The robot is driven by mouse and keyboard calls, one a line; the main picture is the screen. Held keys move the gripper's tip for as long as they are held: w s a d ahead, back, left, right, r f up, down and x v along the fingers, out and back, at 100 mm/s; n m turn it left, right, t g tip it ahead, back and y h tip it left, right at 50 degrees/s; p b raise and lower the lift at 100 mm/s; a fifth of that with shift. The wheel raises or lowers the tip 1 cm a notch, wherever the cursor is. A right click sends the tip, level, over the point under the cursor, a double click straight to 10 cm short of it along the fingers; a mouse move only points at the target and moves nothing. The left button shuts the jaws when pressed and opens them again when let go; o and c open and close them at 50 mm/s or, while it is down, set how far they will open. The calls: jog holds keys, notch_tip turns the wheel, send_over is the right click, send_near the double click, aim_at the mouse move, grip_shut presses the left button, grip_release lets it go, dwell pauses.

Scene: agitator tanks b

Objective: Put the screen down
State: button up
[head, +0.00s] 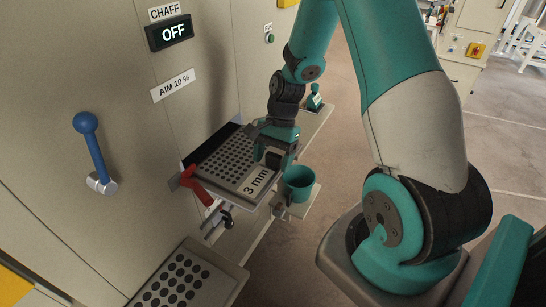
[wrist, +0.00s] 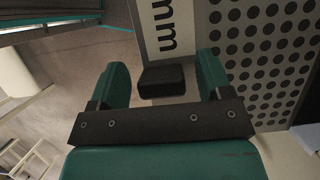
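The screen (head: 225,158) is a grey perforated plate marked "3 mm". In the head view it lies about level at a dark opening in the machine wall, its labelled end sticking out. In the wrist view its holes (wrist: 262,45) and label fill the upper right. A black block-shaped handle (wrist: 165,81) is at its labelled end. My gripper (head: 274,150) is over that end. In the wrist view my gripper (wrist: 163,85) has its teal fingers apart on either side of the handle, with gaps on both sides. What bears the screen underneath is mostly hidden.
A red lever (head: 196,186) is at the screen's near left corner. A teal cup (head: 299,184) stands close right of it. Another plate with larger holes (head: 222,288) lies at the lower left. A blue-knobbed lever (head: 94,153) and an "OFF" display (head: 170,33) are on the wall.

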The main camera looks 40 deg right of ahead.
jog(key=b+v, duration=0.2)
jog(key=v, duration=1)
jog(key=s+a+r+n, duration=0.3)
jog(key=a+n, duration=0.2)
jog(key=a, duration=0.3)
jog(key=s+a+r+n, duration=0.25)
jog(key=a+n, duration=0.25)
jog(key=a, duration=0.3)
jog(key=s+a+r+n+t, duration=0.1)
jog(key=s+a+r+n, duration=0.1)
jog(key=s+a+n, duration=0.7)
jog(key=s+n, duration=0.2)
jog(key=s, duration=0.1)
jog(key=shift+s+r+t, duration=0.15)
jog(key=shift+r+t, duration=0.15)
jog(key=shift+f+b, duration=0.9)
jog(key=shift+b, duration=0.05)
jog(key=shift+c, duration=0.2)
